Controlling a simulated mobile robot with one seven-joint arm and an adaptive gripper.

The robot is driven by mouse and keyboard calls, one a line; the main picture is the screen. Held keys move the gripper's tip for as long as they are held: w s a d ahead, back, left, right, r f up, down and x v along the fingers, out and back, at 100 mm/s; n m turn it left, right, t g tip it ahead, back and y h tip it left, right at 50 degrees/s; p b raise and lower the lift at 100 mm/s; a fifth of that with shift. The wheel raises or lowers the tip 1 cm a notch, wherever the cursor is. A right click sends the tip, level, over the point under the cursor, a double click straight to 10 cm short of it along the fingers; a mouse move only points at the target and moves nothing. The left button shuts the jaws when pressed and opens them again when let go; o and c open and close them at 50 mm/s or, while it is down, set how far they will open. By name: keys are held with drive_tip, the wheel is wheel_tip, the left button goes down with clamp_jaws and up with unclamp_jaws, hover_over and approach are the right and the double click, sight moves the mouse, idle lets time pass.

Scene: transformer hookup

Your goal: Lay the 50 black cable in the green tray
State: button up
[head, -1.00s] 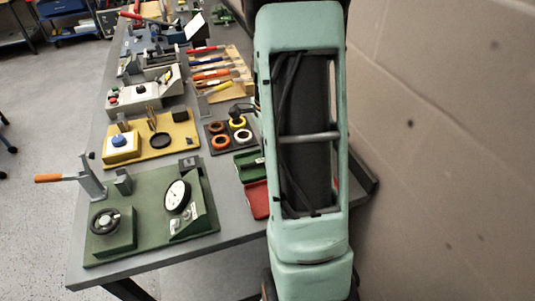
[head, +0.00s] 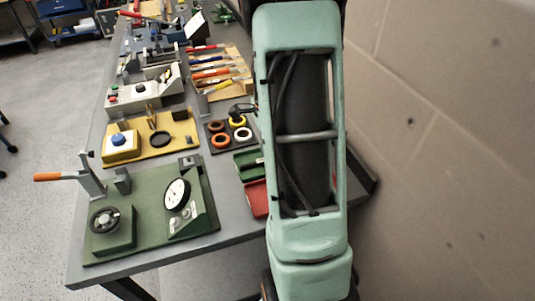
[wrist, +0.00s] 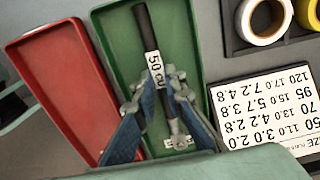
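The 50 black cable (wrist: 147,29) has a white "50 CU" label and shows in the wrist view, lying lengthwise over the green tray (wrist: 113,38). A metal end shows at its lower part. My gripper (wrist: 161,82) has its blue-padded fingers close on both sides of the cable near the label, and looks shut on it. I cannot tell whether the cable touches the tray floor. The green tray also shows in the head view (head: 243,161), partly behind my arm, which hides the gripper there.
A red tray (wrist: 62,88) lies left of the green one in the wrist view. A printed size chart (wrist: 266,108) is at the right, below a dark holder with tape rolls (wrist: 262,18). In the head view a green fixture board (head: 150,215) stands nearby; a wall is at the right.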

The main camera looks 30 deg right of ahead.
drive_tip(key=o, duration=0.6)
drive_tip(key=shift+c, duration=0.2)
drive_tip(key=shift+r, duration=0.1)
drive_tip(key=shift+r+p, duration=2.7)
drive_tip(key=shift+r, duration=0.8)
